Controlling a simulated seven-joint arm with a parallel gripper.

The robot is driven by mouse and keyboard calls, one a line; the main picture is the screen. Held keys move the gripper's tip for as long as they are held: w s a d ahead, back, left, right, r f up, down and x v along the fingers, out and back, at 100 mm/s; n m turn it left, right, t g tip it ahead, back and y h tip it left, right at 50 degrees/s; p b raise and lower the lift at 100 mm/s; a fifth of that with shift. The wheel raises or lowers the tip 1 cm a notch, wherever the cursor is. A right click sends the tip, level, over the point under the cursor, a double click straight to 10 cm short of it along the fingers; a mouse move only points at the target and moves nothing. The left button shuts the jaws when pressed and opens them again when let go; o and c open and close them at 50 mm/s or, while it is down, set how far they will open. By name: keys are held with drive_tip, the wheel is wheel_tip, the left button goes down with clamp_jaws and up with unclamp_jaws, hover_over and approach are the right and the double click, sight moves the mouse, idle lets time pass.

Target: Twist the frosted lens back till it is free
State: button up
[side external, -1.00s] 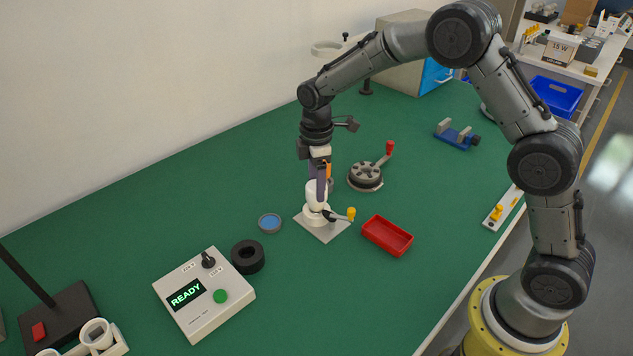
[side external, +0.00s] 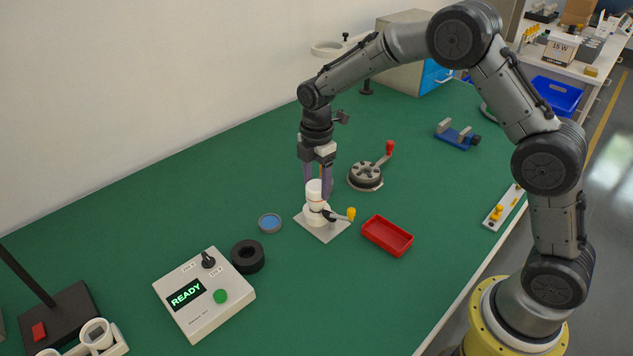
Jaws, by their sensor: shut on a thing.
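The frosted lens (side external: 314,188) is a white, upright cylinder on top of a white round holder (side external: 315,217). The holder stands on a square grey plate (side external: 323,235) and has a dark lever with a yellow knob (side external: 350,214) on its right. My gripper (side external: 317,194) points straight down over the holder, its two purple-grey fingers either side of the lens, shut on it. The lens looks seated and upright; I cannot tell whether its thread still grips.
A red tray (side external: 387,243) lies close on the right. A blue-topped disc (side external: 270,222) and a black ring (side external: 248,257) lie to the left. A control box (side external: 204,305) reading READY is at front left. A round fixture with a red-knobbed crank (side external: 366,176) stands behind.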

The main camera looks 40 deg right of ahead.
sight(317, 185)
drive_tip(key=n, duration=0.3)
idle(0.4)
drive_tip(key=o, duration=1.4)
drive_tip(key=shift+c, duration=0.2)
wheel_tip(317, 185, up, 14)
